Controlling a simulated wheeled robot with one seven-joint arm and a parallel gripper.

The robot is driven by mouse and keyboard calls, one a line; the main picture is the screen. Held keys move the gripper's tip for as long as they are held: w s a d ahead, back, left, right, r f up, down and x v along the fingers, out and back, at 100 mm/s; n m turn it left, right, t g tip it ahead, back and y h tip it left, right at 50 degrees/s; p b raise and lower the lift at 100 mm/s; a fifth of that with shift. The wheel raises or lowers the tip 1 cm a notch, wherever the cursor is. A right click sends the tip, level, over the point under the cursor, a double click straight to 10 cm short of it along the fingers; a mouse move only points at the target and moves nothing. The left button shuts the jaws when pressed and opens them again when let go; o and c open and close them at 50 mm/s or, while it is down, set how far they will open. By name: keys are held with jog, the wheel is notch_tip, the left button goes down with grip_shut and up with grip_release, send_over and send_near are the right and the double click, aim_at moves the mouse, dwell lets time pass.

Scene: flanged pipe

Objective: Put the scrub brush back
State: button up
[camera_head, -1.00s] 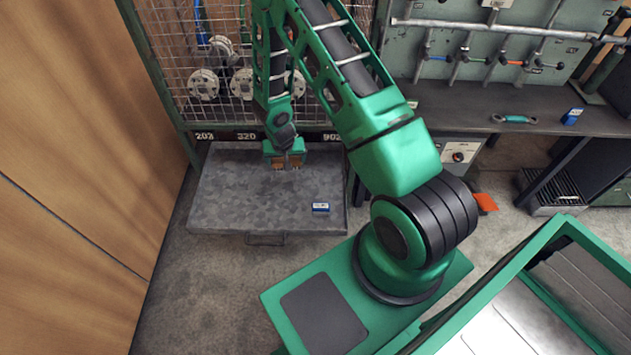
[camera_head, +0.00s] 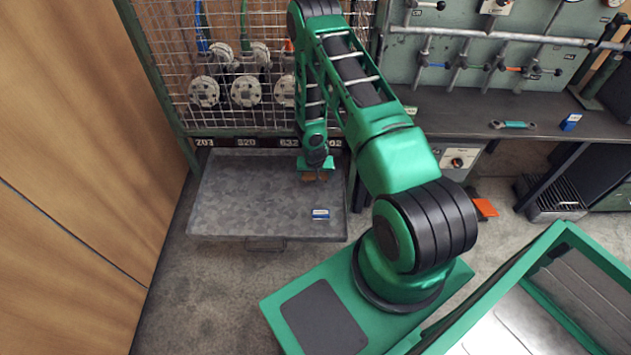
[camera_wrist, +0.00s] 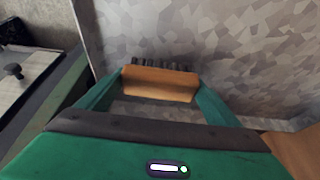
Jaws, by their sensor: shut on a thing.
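The scrub brush is a small orange-brown wooden block (camera_wrist: 160,84) with dark bristles along its far edge in the wrist view. My gripper (camera_head: 315,171) is shut on it, with one green finger at each end of the block. In the head view the brush (camera_head: 312,177) is a small brown patch under my gripper, over the back right part of the grey metal tray (camera_head: 230,205). I cannot tell whether the bristles touch the tray.
A blue and white box (camera_head: 320,214) lies on the tray near its front right. A wire-mesh cage (camera_head: 225,55) with flanged pipe parts (camera_head: 246,91) stands behind the tray. A dark bench (camera_head: 470,117) is to the right. Most of the tray's left half is clear.

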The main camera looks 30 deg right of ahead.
jog(key=shift+d+f, duration=0.25)
jog(key=shift+f, duration=1.85)
jog(key=o, duration=1)
jog(key=shift+f, duration=0.1)
